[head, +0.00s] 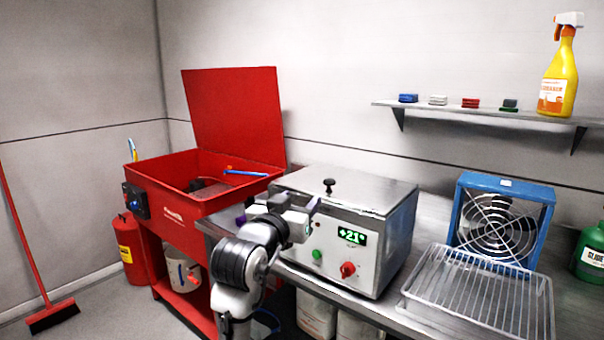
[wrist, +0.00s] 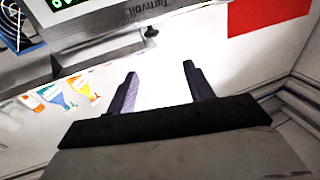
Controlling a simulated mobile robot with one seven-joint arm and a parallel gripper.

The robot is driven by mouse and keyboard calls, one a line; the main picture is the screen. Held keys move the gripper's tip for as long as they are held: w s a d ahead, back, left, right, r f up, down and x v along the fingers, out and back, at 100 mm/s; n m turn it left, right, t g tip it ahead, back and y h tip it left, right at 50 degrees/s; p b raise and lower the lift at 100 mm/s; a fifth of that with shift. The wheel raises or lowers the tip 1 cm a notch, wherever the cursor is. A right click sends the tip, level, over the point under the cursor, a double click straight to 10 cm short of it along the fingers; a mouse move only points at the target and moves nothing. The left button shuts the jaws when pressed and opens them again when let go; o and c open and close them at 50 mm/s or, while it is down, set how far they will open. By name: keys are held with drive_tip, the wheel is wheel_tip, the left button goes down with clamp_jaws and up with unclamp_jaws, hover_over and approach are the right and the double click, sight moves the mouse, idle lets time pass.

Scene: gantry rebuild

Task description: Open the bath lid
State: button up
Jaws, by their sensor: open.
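The bath is a steel box (head: 383,262) on the bench in the head view, with a green "+21°" display on its front. Its flat grey lid (head: 375,195) lies shut on top, with a black knob (head: 329,186) near the back middle. My gripper (head: 300,207) is in front of the bath's left side, apart from the knob. In the wrist view my gripper (wrist: 160,72) has its two fingers spread with nothing between them. Part of a green display (wrist: 65,3) shows at the top left there. My arm hides the bath's lower left front.
A red parts washer (head: 180,195) with its cover raised stands to the left. A wire rack (head: 480,290) and a blue-framed fan (head: 505,225) are on the bench to the right. A shelf (head: 480,109) with a yellow spray bottle (head: 558,75) hangs above.

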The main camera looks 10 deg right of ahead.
sight(327, 183)
drive_tip(key=shift+g, duration=0.4)
drive_tip(key=p+x, duration=0.1)
drive_tip(key=x, duration=0.4)
drive_tip(key=p+x, duration=0.1)
drive_tip(key=x, duration=0.4)
drive_tip(key=p+x, duration=0.2)
drive_tip(key=x, duration=0.2)
drive_tip(key=shift+d+f, duration=0.2)
drive_tip(key=shift+d, duration=0.45)
clamp_jaws()
